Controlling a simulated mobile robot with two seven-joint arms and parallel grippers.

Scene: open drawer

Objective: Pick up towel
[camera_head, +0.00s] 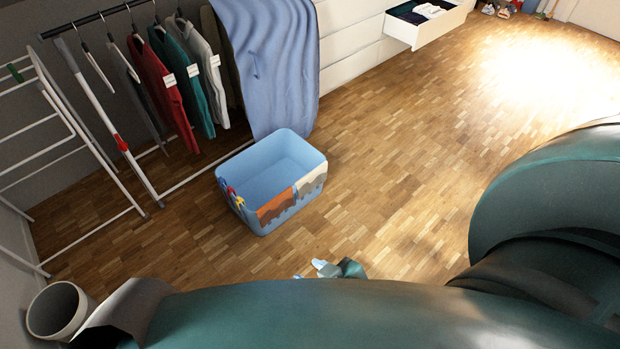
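A large blue cloth (272,65) that looks like a towel or sheet hangs over the right end of the clothes rail. An orange cloth (275,207) and a cream cloth (312,181) hang over the rim of a light blue basket (262,172) on the floor. I cannot tell which of these cloths is the towel. My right gripper (309,270) is low in the middle of the view, in front of the basket and apart from the cloths. Its pale blue fingertips look spread, with nothing seen between them. Most of it is hidden by my arm. My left gripper is not in view.
Shirts and jackets (165,85) hang on the rail at the back left. A white drying rack (75,130) stands at the left. An open drawer (428,30) with folded clothes juts out at the back. The wood floor right of the basket is clear.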

